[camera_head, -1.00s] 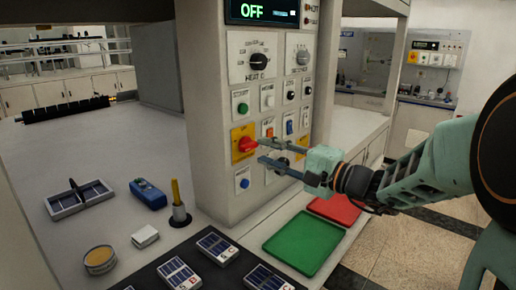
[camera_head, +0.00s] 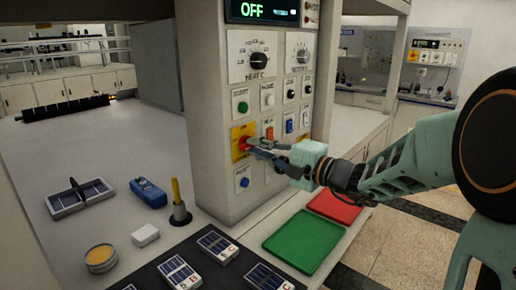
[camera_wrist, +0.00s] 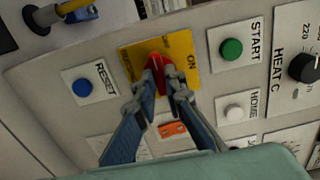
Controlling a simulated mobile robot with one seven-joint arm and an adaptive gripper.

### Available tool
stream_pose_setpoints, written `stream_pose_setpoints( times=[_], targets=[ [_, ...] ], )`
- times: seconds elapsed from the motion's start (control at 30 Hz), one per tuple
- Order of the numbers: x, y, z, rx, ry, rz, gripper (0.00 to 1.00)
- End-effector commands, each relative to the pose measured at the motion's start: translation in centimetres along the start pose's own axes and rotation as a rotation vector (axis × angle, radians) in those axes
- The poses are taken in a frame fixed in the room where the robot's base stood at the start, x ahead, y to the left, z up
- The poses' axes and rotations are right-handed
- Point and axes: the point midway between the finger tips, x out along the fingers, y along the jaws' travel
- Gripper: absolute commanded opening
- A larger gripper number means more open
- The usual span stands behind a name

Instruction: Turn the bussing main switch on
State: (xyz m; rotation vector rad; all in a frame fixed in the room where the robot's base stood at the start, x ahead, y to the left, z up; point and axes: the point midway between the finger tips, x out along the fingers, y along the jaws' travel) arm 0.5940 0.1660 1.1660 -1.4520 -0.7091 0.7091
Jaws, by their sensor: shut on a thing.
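The bussing main switch is a red rotary knob (camera_head: 243,144) on a yellow plate (camera_head: 236,132), low on the left of the panel front. In the wrist view the red knob (camera_wrist: 154,72) sits on its yellow plate (camera_wrist: 184,46), where "ON" is printed at the upper right. My gripper (camera_head: 251,147) is at the knob. The wrist view shows my gripper (camera_wrist: 162,78) with one finger on each side of the knob, closed on it. The fingers hide part of the knob and the plate's lower part. The panel display (camera_head: 262,12) reads OFF in green.
Close around the switch are a green START button (camera_head: 242,106), a blue RESET button (camera_head: 243,183) and an orange rocker (camera_head: 269,132). A green tray (camera_head: 302,241) and a red tray (camera_head: 335,206) lie below my arm. A yellow-handled tool (camera_head: 178,203) stands left of the panel.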

Motion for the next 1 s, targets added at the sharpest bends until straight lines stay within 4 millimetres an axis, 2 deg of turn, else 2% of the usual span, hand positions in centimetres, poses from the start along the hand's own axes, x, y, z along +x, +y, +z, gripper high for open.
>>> stream_pose_setpoints(
  times=[0.27,0.47,1.0],
  targets=[
    [-0.03,0.01,-0.02,0.032,0.001,0.0,0.0],
    [-0.03,0.03,-0.02,0.132,0.001,0.0,0.0],
    [-0.03,-0.12,-0.04,0.623,0.002,0.0,0.0]
  ],
)
